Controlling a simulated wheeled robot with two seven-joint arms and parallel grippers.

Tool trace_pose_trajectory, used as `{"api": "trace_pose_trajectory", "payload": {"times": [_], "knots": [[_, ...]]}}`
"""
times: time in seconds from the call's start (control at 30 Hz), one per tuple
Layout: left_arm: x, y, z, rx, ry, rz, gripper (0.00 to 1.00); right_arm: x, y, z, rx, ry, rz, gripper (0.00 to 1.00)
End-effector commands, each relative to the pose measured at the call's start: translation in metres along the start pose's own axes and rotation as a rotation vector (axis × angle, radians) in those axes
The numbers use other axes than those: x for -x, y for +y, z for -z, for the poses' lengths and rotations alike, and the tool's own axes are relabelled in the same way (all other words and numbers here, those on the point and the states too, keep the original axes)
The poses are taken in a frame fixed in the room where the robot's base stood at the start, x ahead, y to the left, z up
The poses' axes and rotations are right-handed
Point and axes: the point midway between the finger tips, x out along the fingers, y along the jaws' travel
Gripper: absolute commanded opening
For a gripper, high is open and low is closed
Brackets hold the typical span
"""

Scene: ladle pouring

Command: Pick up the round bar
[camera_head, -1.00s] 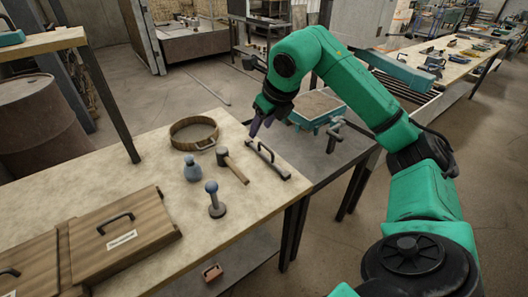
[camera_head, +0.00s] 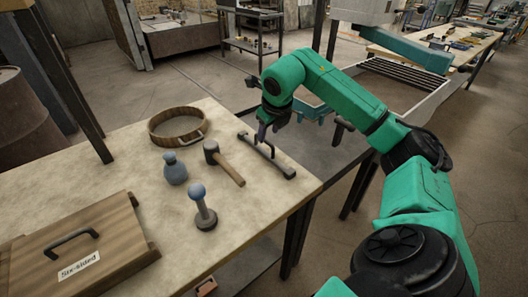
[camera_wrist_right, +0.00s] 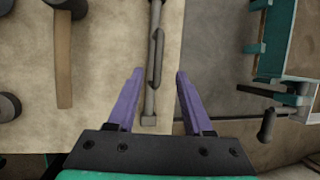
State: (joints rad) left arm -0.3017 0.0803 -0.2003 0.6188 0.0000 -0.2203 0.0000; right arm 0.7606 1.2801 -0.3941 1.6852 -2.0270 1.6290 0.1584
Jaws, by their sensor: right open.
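The round bar (camera_head: 281,167) is a long dark bar with a raised handle, lying near the right edge of the table. It also shows in the right wrist view (camera_wrist_right: 147,105), running lengthwise with its handle along its right side. My right gripper (camera_head: 263,137) hangs over the bar's far half in the head view. In the right wrist view my right gripper (camera_wrist_right: 160,72) has its two purple fingers apart, one on each side of the bar, the left finger closer to it. The fingers hold nothing. My left gripper is out of view.
A wooden box labelled "Six-sided" (camera_head: 112,228) is at front left. A lower grey bench (camera_head: 320,158) adjoins the table's right edge.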

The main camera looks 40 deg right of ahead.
Motion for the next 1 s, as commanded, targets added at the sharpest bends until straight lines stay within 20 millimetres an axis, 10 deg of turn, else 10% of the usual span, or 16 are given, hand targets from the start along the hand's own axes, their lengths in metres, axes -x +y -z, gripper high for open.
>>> {"api": "trace_pose_trajectory", "payload": {"times": [0.53, 0.7, 1.0], "knots": [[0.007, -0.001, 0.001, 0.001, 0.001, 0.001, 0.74, -0.057, 0.003, 0.001, 0.001, -0.001, 0.000, 0.51], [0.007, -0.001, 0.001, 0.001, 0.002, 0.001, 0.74, -0.057, 0.003, 0.001, 0.000, -0.001, 0.000, 0.00], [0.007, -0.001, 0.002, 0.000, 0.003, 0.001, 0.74, -0.057, 0.003, 0.001, 0.000, -0.001, 0.000, 0.00]]}}
